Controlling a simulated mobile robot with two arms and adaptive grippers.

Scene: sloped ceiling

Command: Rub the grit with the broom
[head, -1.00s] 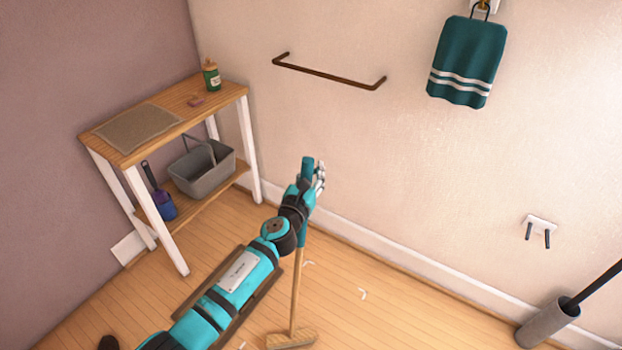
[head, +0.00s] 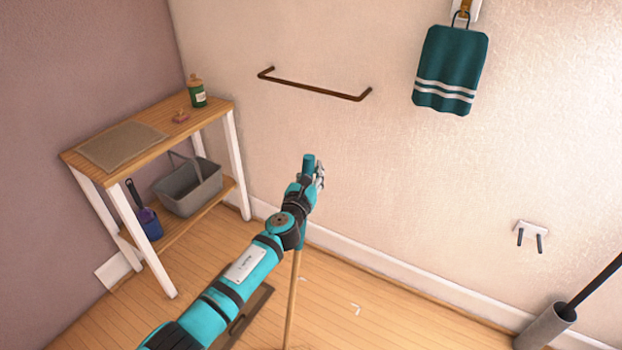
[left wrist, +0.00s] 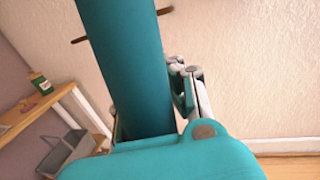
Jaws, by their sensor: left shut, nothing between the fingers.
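The broom stands upright with a teal grip (head: 309,162) at its top and a wooden stick (head: 292,295) running down to the floor. Its head is below the head view's edge. My left gripper (head: 319,175) is shut at the teal grip, which lies right beside its fingers. In the left wrist view, the teal grip (left wrist: 128,60) fills the middle, close beside the grey fingers (left wrist: 190,90); whether they touch is unclear. Small pale bits (head: 357,309), perhaps the grit, lie on the wooden floor to the right of the stick. My right gripper is not in view.
At left is a wooden shelf table (head: 75,155) with a mat (head: 122,146), a green bottle (head: 197,92) and a grey basket (head: 190,190). A wall rail (head: 315,88), a hanging towel (head: 450,70) and a grey holder (head: 546,328) are along the wall. Floor right of the broom is mostly clear.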

